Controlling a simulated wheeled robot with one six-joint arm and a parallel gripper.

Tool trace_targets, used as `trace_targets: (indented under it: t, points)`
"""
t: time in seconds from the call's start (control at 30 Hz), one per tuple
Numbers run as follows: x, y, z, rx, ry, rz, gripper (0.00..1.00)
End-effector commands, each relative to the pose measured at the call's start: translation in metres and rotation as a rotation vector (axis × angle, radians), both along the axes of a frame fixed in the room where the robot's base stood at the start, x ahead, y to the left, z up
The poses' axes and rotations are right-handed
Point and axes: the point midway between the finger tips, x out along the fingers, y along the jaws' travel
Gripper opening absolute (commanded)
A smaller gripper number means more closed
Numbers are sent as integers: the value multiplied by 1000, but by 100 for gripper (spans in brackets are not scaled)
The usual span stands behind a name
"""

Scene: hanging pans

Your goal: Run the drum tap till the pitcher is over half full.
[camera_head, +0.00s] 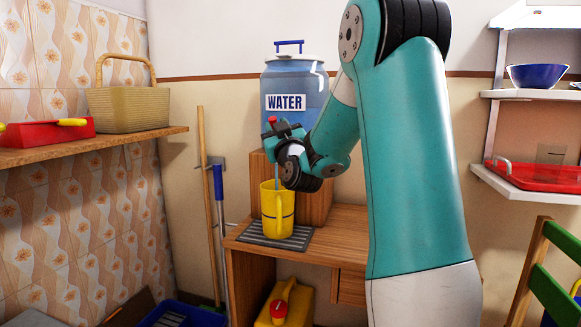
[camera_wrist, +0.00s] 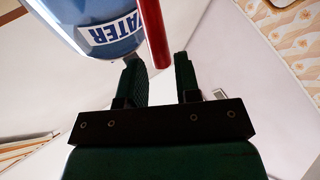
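The blue water drum (camera_head: 312,88) with a "WATER" label stands on a wooden block. Its red tap handle (camera_head: 272,120) shows at the front, and a red bar (camera_wrist: 153,35) shows in the wrist view. The yellow pitcher (camera_head: 277,222) stands upright below the tap, with a dark line around its side. A thin bluish streak above its mouth looks like running water. The water level inside is hidden. My gripper (camera_head: 285,131) is at the tap. In the wrist view my gripper (camera_wrist: 160,62) has its fingers apart, with the red bar's end by the gap; contact is unclear.
The pitcher is on a grey ribbed mat (camera_head: 248,236) on the wooden table (camera_head: 345,222). A yellow can (camera_head: 297,300) sits below. A shelf with a basket (camera_head: 128,108) and red tray is at left. A green chair (camera_head: 550,285) and right shelves stand beyond my arm.

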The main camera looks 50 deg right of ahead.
Motion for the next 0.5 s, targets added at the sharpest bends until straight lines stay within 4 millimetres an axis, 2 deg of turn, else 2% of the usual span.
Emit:
trace_targets:
  t: [0.03, 0.3, 0.5]
  points:
    - [-10, 5, -14, -1, -2, -3, 30]
    - [-58, 33, -37, -3, -2, -2, 30]
    - [-84, 48, -48, -2, -2, -2, 30]
